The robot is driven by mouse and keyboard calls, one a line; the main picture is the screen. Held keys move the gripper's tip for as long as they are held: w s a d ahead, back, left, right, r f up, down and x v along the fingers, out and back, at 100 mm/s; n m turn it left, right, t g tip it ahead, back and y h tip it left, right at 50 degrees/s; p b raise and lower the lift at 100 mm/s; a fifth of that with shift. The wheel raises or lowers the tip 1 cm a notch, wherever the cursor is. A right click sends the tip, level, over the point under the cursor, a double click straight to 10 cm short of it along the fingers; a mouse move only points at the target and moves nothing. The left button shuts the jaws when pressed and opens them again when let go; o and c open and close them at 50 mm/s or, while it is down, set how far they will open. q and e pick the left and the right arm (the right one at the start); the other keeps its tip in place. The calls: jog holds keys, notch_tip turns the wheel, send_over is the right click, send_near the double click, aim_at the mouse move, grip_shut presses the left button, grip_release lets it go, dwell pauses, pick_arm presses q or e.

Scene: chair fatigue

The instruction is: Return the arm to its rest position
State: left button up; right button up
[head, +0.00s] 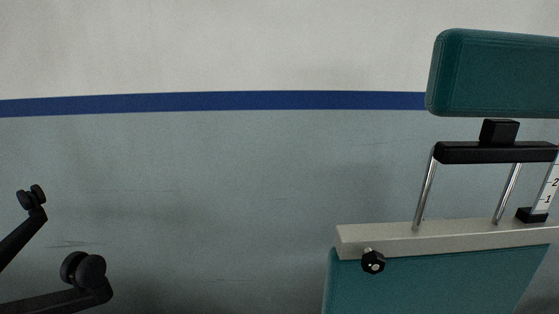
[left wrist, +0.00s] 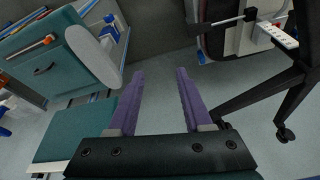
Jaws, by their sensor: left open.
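My left gripper (left wrist: 160,74) shows in the left wrist view with its two purple fingers apart. The space between the fingers is empty, with bare grey floor behind it. No gripper shows in the head view, and my right gripper is in neither view. No object is in contact with the left fingertips that I can see.
A teal headrest (head: 495,75) stands on chrome posts above a teal backrest (head: 430,285) at right. Black bars with round wheels (head: 84,269) enter at left. The wrist view shows a teal cabinet (left wrist: 45,55), a black leg (left wrist: 265,88) and a white strip (left wrist: 276,35).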

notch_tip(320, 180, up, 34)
jog(key=p, duration=3.1)
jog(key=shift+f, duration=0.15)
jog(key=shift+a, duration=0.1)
